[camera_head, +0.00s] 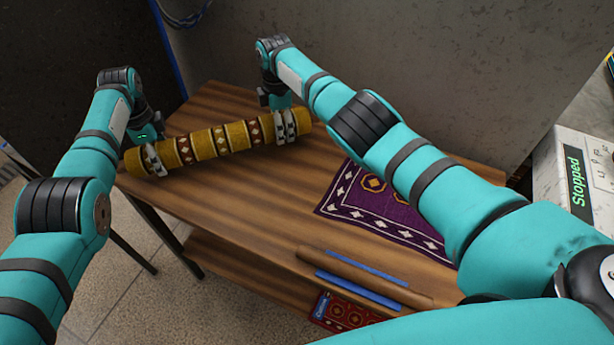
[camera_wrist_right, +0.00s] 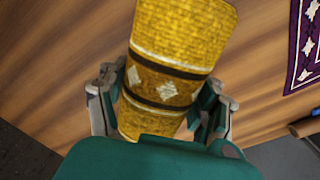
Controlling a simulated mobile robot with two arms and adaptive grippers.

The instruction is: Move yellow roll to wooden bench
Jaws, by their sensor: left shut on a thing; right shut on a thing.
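The yellow roll (camera_head: 222,140) is a patterned rolled rug with brown and white diamond bands. It lies across the left part of the wooden bench (camera_head: 230,205) in the head view. I cannot tell whether it touches the top or hangs just above it. My left gripper (camera_head: 155,160) is shut on the roll near its left end. My right gripper (camera_head: 287,126) is shut on it near its right end. In the right wrist view the yellow roll (camera_wrist_right: 182,45) passes between the fingers of my right gripper (camera_wrist_right: 163,100), and the wooden top shows behind it.
A purple patterned rug (camera_head: 375,205) lies flat at the bench's right. A brown tube (camera_head: 345,268) and blue strips lie by the front edge. A red patterned item (camera_head: 345,312) is lower down. A machine reading "Stopped" (camera_head: 577,180) stands at right. A grey wall backs the bench.

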